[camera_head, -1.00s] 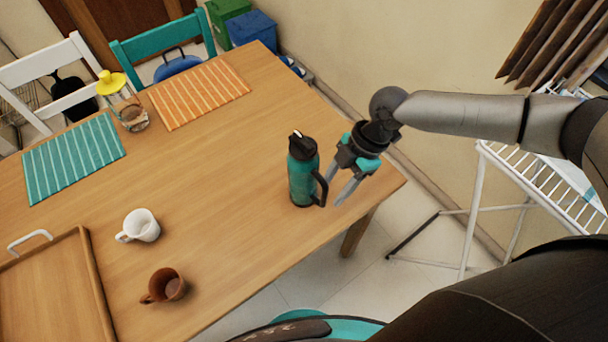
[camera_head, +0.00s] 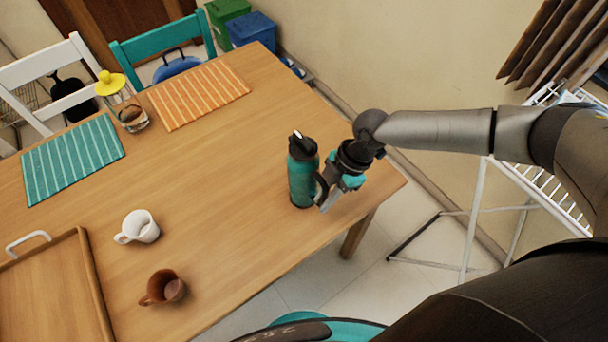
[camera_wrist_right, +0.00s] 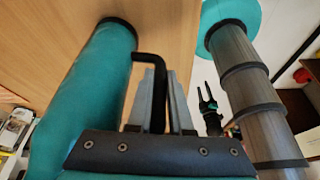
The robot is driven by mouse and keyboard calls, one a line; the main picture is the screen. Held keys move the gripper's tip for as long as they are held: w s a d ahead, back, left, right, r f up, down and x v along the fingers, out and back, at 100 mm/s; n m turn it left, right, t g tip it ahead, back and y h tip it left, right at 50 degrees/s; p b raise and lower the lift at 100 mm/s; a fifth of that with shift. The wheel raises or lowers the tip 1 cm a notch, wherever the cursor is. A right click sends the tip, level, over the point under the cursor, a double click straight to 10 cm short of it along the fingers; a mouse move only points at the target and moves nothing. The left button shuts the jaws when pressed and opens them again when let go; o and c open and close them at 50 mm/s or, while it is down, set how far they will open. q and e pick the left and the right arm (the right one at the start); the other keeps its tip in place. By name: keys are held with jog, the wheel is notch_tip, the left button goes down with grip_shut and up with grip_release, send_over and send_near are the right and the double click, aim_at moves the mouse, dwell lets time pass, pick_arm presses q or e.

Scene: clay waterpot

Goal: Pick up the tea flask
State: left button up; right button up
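The tea flask (camera_head: 302,177) is teal with a black lid and a black side handle. It stands upright on the wooden table near its right edge. My right gripper (camera_head: 325,200) is at the flask's right side, at the handle. In the right wrist view the flask body (camera_wrist_right: 85,100) is at left, and its black handle (camera_wrist_right: 150,58) runs down between the grey fingers of my right gripper (camera_wrist_right: 162,85), which are close together on it. My left gripper (camera_wrist_right: 206,92) shows small in the right wrist view, its two prongs apart and empty; it is outside the head view.
A white cup (camera_head: 138,227), a brown cup (camera_head: 163,288) and a wooden tray (camera_head: 95,290) are on the left. A glass jar with yellow lid (camera_head: 124,103) stands between teal (camera_head: 72,156) and orange (camera_head: 200,94) mats. A white drying rack (camera_head: 472,215) stands right of the table.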

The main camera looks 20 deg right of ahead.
grip_shut()
jog(key=shift+r, duration=0.1)
dwell(0.8)
